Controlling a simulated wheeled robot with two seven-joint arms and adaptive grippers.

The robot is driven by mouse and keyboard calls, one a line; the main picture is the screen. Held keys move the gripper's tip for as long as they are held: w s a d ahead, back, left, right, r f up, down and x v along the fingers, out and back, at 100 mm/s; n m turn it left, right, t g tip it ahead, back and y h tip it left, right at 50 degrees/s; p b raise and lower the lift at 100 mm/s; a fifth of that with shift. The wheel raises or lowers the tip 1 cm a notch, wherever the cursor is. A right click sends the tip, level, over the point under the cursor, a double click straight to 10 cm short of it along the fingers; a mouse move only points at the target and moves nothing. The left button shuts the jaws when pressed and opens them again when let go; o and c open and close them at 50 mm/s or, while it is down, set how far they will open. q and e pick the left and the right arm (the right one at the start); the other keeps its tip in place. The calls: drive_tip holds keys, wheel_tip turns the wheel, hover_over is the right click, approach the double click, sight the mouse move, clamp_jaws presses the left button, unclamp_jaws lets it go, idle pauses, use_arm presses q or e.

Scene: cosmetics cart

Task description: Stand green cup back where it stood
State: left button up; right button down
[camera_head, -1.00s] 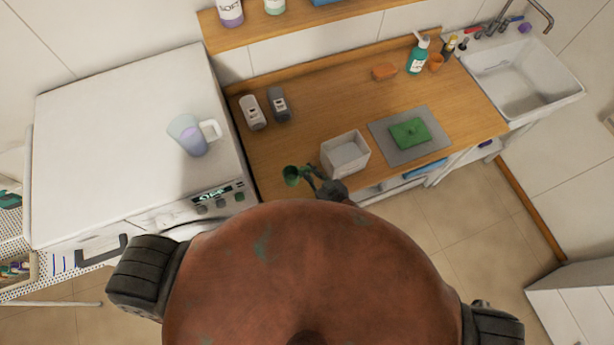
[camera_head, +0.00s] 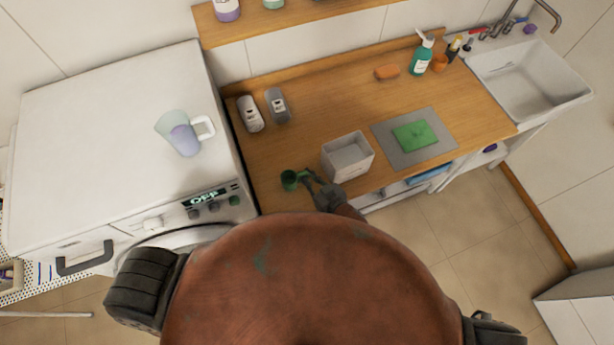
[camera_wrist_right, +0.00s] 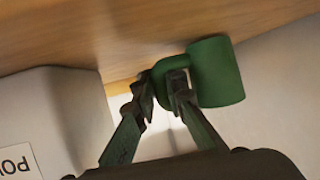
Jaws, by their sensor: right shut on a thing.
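The green cup (camera_head: 290,180) is at the front left part of the wooden counter (camera_head: 330,100), left of the white box. My right gripper (camera_head: 308,176) reaches it from the right and is shut on its handle. In the right wrist view the cup body (camera_wrist_right: 215,72) is right of the fingers, and its handle is between the fingertips (camera_wrist_right: 163,88) of my right gripper. I cannot tell whether the cup's base touches the counter. My left gripper is not in view.
The open white box (camera_head: 348,168) stands close to the right of my gripper; its labelled side shows in the wrist view (camera_wrist_right: 50,120). A washing machine (camera_head: 90,110) with a jug (camera_head: 182,138) borders the counter's left. Two grey containers (camera_head: 263,108) stand farther back. A grey mat (camera_head: 440,125) holds a green cloth (camera_head: 415,135).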

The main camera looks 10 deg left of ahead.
drive_tip(key=shift+f, duration=0.15)
drive_tip(key=c, duration=2)
unclamp_jaws()
drive_tip(key=shift+o, duration=0.2)
drive_tip(key=shift+s+d+r, duration=0.1)
drive_tip(key=shift+r, duration=0.1)
drive_tip(key=v, duration=1.1)
drive_tip(key=shift+s+d+r, duration=0.15)
drive_tip(key=shift+s+d, duration=0.05)
drive_tip(key=shift+d, duration=0.15)
